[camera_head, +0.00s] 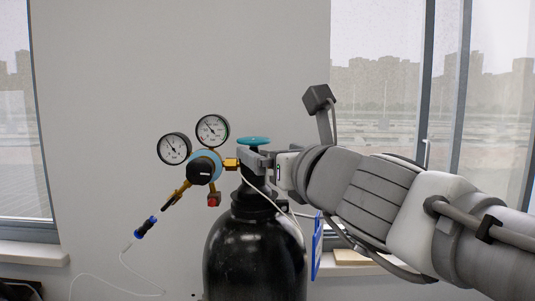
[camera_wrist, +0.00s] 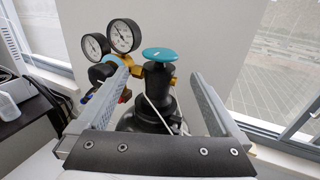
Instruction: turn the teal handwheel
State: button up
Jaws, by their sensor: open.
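The teal handwheel (camera_head: 253,141) sits on top of the valve of a black gas cylinder (camera_head: 254,250). In the wrist view the handwheel (camera_wrist: 159,55) shows as a teal disc on a dark stem, between the two finger lines. My gripper (camera_head: 256,158) is at the valve, reaching in from the right, just below the wheel's level in the head view. In the wrist view my gripper (camera_wrist: 162,80) is open, with one finger on each side of the valve. Whether a finger touches the wheel or valve cannot be told.
A regulator (camera_head: 204,167) with two round gauges (camera_head: 213,130) is joined to the valve's left side, close to my left finger. A thin white hose (camera_wrist: 154,108) passes the cylinder's neck. A dark table (camera_wrist: 22,128) with a bottle stands at left. Windows flank the wall.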

jog(key=p+v, duration=0.4)
jog(key=v, duration=0.5)
jog(key=shift+s+d, duration=0.1)
notch_tip(320, 180, down, 9)
jog(key=s+a+n+g+p, duration=0.1)
jog(key=n+g+p, duration=0.15)
jog(key=n, duration=0.95)
jog(key=s+a+n+g+p, duration=0.15)
jog(key=n+g, duration=0.25)
jog(key=n, duration=0.7)
jog(key=s+d+f+n+g+h+p, duration=0.1)
jog(key=s+d+f+n+g+h, duration=0.4)
jog(key=d+f+n, duration=0.4)
jog(key=shift+s+d+f+h, duration=0.15)
jog(key=shift+d+h, duration=0.45)
jog(key=shift+d, duration=0.4)
